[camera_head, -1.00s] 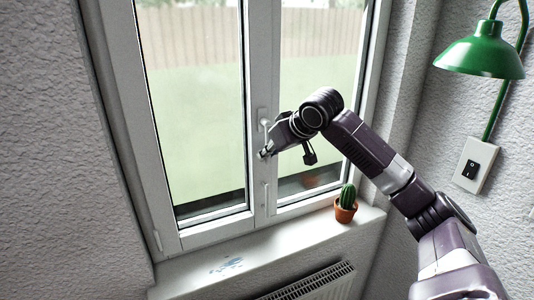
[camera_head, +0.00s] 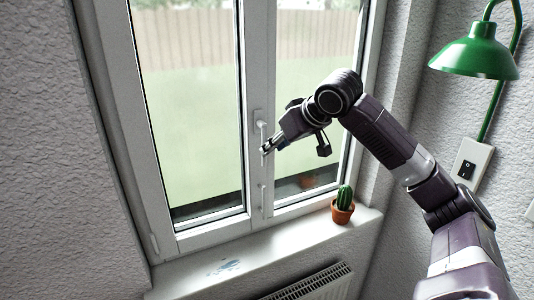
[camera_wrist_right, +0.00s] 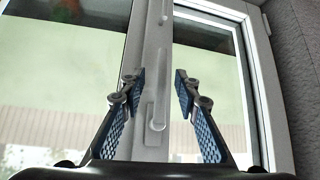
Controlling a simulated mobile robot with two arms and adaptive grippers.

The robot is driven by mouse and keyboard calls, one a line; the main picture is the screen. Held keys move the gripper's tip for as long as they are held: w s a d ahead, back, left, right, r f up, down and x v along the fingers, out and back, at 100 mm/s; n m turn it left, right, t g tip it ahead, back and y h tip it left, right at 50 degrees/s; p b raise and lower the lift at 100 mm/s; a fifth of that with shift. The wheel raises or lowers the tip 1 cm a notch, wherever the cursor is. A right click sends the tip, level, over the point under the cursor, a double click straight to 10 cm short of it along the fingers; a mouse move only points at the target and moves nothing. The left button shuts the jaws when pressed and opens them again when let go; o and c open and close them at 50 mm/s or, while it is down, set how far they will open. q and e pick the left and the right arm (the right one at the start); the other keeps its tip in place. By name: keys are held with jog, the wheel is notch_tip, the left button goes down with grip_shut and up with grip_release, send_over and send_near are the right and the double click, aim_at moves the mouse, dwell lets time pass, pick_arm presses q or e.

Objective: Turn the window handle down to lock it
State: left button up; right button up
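The white window handle (camera_head: 262,127) is on the middle frame of the window, and its lever hangs down along the frame. In the right wrist view, which looks upside down, the handle (camera_wrist_right: 158,108) shows as a straight lever lined up with the frame. My right gripper (camera_head: 268,148) is beside the lower part of the handle in the head view. In the wrist view its two blue-padded fingers (camera_wrist_right: 157,80) are spread, with the handle seen in the gap and no contact visible. The exact depth gap is unclear. My left gripper is out of view.
A small white fitting (camera_head: 263,194) sits lower on the same frame. A potted cactus (camera_head: 343,205) stands on the windowsill (camera_head: 290,240), with a radiator (camera_head: 315,283) below. A green lamp (camera_head: 474,55) and a switch (camera_head: 468,165) are on the right wall.

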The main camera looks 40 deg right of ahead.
jog(key=v, duration=0.5)
jog(key=shift+s+r, duration=0.15)
jog(key=shift+s, duration=0.05)
